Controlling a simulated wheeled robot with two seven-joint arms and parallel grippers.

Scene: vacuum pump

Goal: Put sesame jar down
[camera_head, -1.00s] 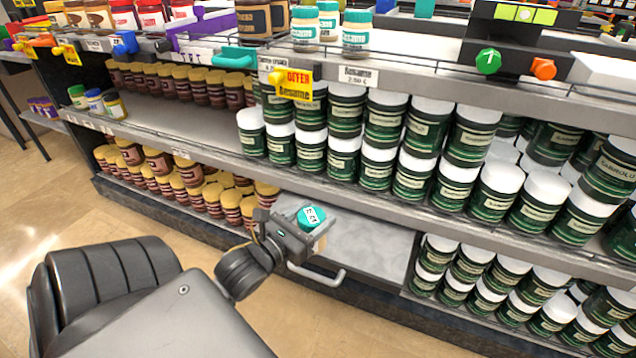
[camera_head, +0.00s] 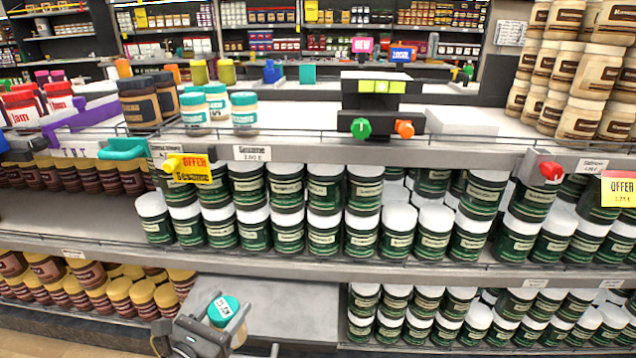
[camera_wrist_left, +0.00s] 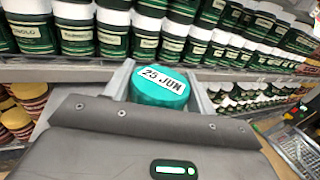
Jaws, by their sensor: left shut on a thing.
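A sesame jar with a teal lid (camera_head: 223,311) is in my left gripper (camera_head: 232,322) at the bottom of the head view. In the left wrist view its lid (camera_wrist_left: 158,86) faces the camera and carries a white label reading "25 JUN". The jar's body is mostly hidden by the lid and gripper. The left gripper is shut on it, near the bare stretch of the bottom shelf (camera_head: 290,312). Whether the jar touches that shelf cannot be told. Other sesame jars (camera_head: 244,115) with teal lids stand on the top shelf behind the sesame price tag. My right gripper is not in view.
Green jars with white lids (camera_head: 325,195) fill the middle shelf and the bottom shelf right of the bare stretch. Brown jars with yellow lids (camera_head: 120,297) stand left of it. A yellow offer sign (camera_head: 196,169) hangs from the top shelf edge.

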